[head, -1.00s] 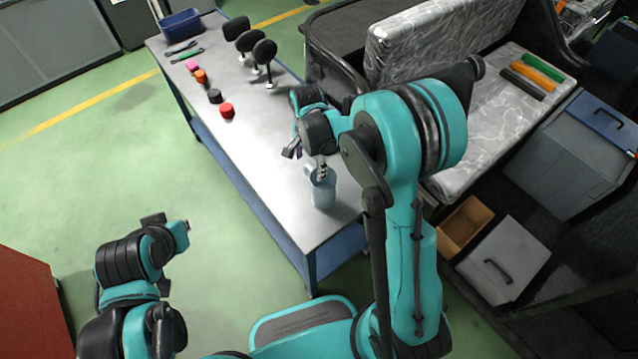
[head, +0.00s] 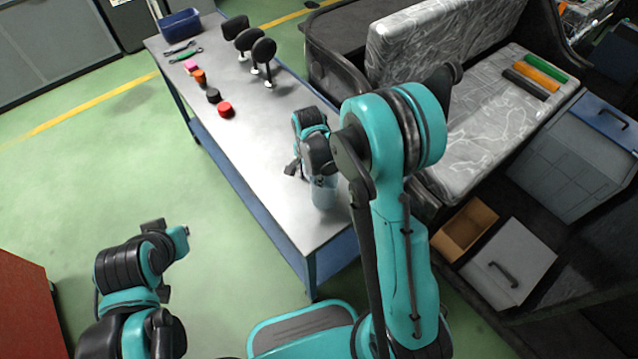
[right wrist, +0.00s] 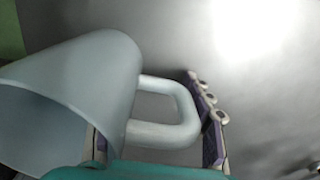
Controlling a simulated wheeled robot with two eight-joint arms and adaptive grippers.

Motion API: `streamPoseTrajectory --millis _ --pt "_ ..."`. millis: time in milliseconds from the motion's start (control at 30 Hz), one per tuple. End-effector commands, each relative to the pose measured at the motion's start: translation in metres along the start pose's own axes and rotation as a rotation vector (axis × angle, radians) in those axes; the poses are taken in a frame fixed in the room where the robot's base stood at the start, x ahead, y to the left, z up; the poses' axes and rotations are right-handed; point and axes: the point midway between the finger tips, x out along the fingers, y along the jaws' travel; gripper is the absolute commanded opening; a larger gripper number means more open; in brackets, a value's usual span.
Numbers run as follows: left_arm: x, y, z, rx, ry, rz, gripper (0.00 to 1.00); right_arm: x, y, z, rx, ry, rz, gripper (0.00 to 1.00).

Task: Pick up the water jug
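The water jug (head: 324,196) is pale blue-grey and stands near the front end of the metal table, partly hidden by my right wrist. In the right wrist view the jug (right wrist: 70,85) fills the left side, its open mouth toward the lower left. Its looped handle (right wrist: 168,132) lies between the fingers of my right gripper (right wrist: 152,120). The right finger is just beyond the handle; the left finger is mostly hidden by the jug. The fingers are apart, and I see no firm grip. My left gripper (head: 172,262) is off the table at lower left; its opening is unclear.
The metal table (head: 240,150) holds several small coloured knobs (head: 213,95), black round-topped parts (head: 250,45), tools (head: 183,52) and a blue bin (head: 180,24) farther back. The rickshaw seat (head: 470,130) is to the right. Green floor (head: 120,180) is open on the left.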

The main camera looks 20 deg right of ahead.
Motion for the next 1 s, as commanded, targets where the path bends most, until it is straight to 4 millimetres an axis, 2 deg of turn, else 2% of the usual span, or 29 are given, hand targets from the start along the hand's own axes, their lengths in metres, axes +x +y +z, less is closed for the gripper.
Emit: streamPoseTrajectory --millis 33,100,633,1000 --pt "0.0 0.0 0.0 0.0 0.0 0.0 0.0 0.0 0.0 0.0 0.0 0.0 0.0 0.17" --pt "0.0 0.0 0.0 0.0 0.0 0.0 0.0 0.001 0.0 0.0 0.0 0.0 0.0 0.06" --pt "-0.001 0.0 -0.001 0.0 0.0 0.0 0.0 -0.004 0.0 0.0 0.0 0.0 -0.001 0.04" --pt "-0.013 0.0 -0.009 0.0 0.0 0.0 0.0 -0.034 0.0 0.0 0.0 0.0 0.0 0.03"
